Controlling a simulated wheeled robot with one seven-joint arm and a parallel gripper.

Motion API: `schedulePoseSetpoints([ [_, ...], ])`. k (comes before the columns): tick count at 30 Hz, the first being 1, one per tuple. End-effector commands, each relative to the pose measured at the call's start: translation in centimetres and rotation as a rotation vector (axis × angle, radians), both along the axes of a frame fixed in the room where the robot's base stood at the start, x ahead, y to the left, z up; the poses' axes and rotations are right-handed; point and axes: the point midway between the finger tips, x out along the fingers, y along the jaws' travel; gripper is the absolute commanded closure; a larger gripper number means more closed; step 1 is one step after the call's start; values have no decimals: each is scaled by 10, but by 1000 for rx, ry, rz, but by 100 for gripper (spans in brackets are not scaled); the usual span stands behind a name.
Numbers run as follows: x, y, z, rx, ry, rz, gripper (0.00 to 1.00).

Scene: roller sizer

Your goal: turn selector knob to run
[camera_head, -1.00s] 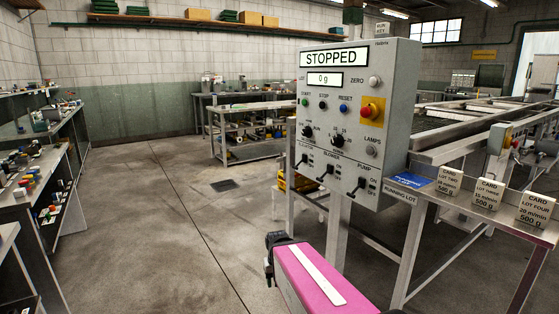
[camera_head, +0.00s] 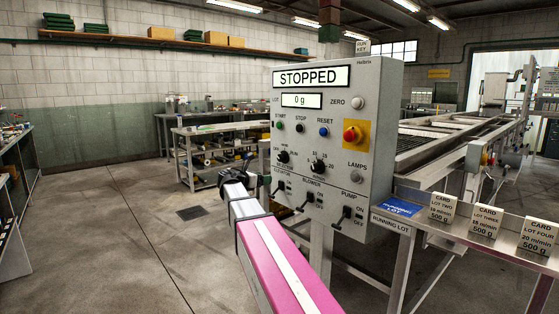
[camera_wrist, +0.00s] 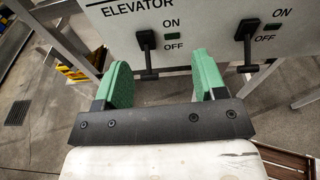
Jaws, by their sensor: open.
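The control panel (camera_head: 376,100) is a grey box whose display reads STOPPED, with 0 g below it. The black selector knob (camera_head: 283,157) is at its left, with OFF and RUN marks around it; its exact pointer direction is too small to tell. My gripper (camera_head: 262,183) is just in front of the panel's lower left, below the selector knob. In the wrist view its two green fingers (camera_wrist: 164,80) are apart and empty. The elevator switch (camera_wrist: 146,40) shows between and beyond them; the selector knob is out of that view.
A numbered black knob (camera_head: 318,166) sits right of the selector. Lever switches, including the blower's (camera_head: 307,202) and pump's (camera_head: 343,214), line the panel below. A red emergency button (camera_head: 352,134) is at right. A shelf with cards (camera_head: 485,222) stands right; open floor lies left.

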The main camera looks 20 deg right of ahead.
Motion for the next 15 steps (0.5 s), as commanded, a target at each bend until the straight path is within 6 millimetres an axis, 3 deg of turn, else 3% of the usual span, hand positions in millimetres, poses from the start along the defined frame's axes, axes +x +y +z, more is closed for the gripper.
schedulePoseSetpoints([
  [1,10,0,21,-67,39,6,36],
  [3,15,0,43,-147,89,9,36],
  [6,19,-1,61,-216,135,7,36],
  [11,23,-10,67,-243,156,5,36],
  [15,30,-30,67,-241,155,3,36],
])
